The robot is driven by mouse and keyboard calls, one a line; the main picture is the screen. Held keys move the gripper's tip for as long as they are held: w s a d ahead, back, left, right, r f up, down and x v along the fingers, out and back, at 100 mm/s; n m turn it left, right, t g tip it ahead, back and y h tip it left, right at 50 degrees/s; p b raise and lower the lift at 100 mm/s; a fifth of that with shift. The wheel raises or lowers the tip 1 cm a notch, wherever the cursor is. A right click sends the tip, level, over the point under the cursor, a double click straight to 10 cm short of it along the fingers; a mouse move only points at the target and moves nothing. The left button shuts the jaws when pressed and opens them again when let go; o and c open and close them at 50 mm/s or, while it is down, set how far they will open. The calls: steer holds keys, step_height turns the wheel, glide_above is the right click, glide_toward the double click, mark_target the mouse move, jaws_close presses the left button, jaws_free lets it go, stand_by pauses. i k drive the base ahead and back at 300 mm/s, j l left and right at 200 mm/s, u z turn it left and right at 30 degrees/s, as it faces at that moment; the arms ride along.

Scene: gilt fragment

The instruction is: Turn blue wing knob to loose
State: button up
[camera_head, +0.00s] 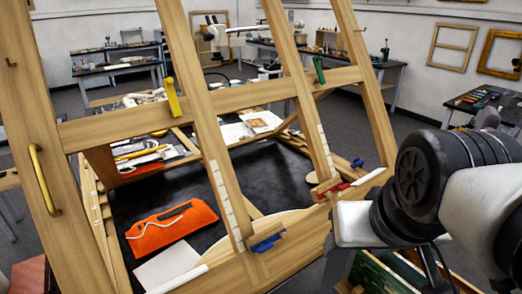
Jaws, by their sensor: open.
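The blue wing knob (266,243) is on the lower rail of the large wooden frame (130,124), at the foot of a middle upright. Its wings lie near level, slightly tilted up to the right. My gripper (352,225) comes in from the right edge, its pale body to the right of the blue knob and apart from it. The jaws are open; the fingertips are not clearly visible. A yellow wing knob (173,97) and a green one (319,69) are on the upper rail. A red part (333,189) shows on the lower rail, partly hidden.
Behind the frame is a dark tabletop (150,195) with an orange pouch (172,228) and a pale sheet (167,265). Another small blue item (357,163) is near the right upright. A brass handle (42,180) is on the left upright. Framed panels stand below my arm.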

mark_target(263, 247)
steer(key=u, duration=0.5)
steer(key=i+l+u, duration=0.2)
steer(key=j+z, duration=0.1)
steer(key=z, duration=1.1)
steer(key=k+j+z, duration=0.35)
steer(key=k+z, duration=0.15)
steer(key=k, duration=0.15)
